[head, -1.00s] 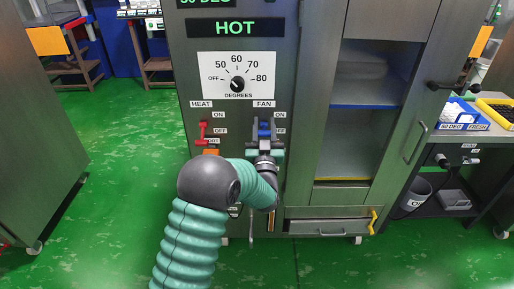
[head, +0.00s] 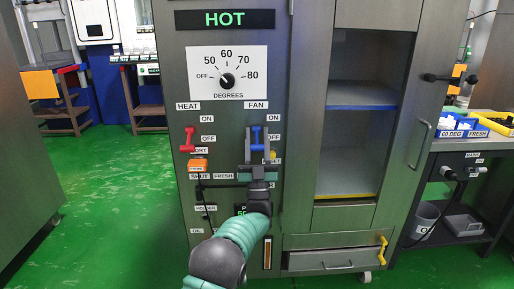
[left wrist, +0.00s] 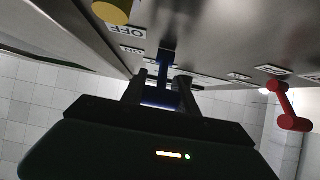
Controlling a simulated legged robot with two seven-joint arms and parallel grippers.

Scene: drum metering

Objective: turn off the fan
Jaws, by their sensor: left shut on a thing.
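The fan switch is a blue lever (head: 256,137) under the FAN label on the grey cabinet front, beside the OFF label and below ON. My left gripper (head: 257,153) reaches it from below and is shut on it, its fingers on either side. In the left wrist view, the blue lever (left wrist: 163,72) stands between the two fingers of the gripper (left wrist: 160,85), close to the panel. The fingers hide part of the lever, so its exact tilt is hard to tell. My right gripper is in neither view.
A red heat lever (head: 188,139) is left of the fan lever, with an orange block (head: 198,165) below it. A temperature dial (head: 227,80) is above. A yellow knob (left wrist: 112,11) is near the gripper. A glass-fronted compartment (head: 362,175) is to the right.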

